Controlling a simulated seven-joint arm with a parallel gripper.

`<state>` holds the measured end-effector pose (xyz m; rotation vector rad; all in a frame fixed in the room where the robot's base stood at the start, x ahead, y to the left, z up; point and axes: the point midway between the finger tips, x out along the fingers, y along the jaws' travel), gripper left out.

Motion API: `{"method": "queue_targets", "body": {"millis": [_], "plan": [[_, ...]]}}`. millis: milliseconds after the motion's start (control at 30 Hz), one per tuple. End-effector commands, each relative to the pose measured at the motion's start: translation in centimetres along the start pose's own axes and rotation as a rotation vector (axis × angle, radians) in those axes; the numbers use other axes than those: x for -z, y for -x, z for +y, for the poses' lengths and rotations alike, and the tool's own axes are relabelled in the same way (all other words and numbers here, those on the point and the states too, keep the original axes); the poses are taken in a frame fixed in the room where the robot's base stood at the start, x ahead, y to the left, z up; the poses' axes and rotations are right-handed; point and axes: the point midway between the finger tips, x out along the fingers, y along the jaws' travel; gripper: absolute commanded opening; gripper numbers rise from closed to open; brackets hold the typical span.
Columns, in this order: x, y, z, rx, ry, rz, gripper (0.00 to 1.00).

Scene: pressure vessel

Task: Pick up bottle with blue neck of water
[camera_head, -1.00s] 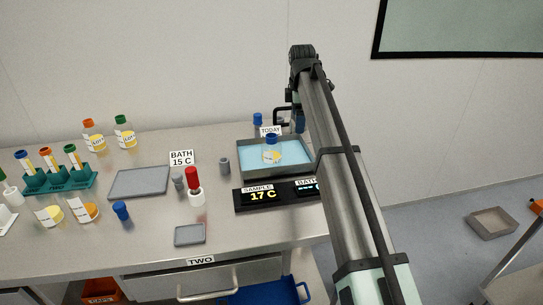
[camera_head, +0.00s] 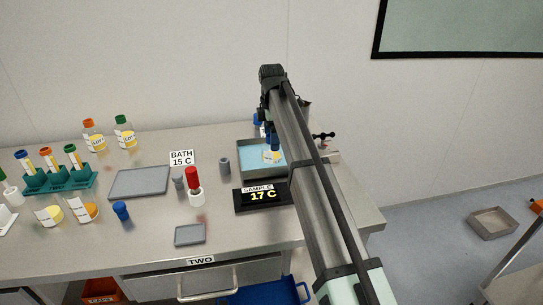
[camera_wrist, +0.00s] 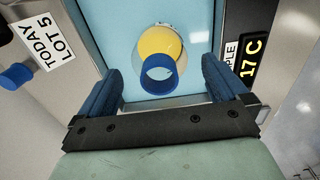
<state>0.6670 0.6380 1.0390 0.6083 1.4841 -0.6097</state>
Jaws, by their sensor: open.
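The bottle with the blue neck (camera_head: 271,156) stands in the blue water of the tray-like bath (camera_head: 240,175), partly hidden by my arm in the head view. In the wrist view I look down on its blue neck ring (camera_wrist: 158,88) and its yellow contents. My gripper (camera_wrist: 160,68) is open, with one blue finger on each side of the neck in the picture. I see a gap on both sides; nothing is held. I cannot tell how far the fingertips are above the neck.
A "17 C" sample display (camera_head: 263,196) stands in front of the bath. The "TODAY LOT 5" label (camera_wrist: 42,42) lies beside the bath.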

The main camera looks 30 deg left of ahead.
Motion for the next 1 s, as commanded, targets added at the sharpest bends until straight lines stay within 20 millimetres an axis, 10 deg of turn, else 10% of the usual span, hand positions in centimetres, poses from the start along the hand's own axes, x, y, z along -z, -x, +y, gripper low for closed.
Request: {"method": "queue_targets", "body": {"millis": [833, 1000], "plan": [[0.0, -5.7, 0.1, -0.001, 0.0, 0.0, 1.0], [0.0, -5.7, 0.1, -0.001, 0.0, 0.0, 0.85]]}}
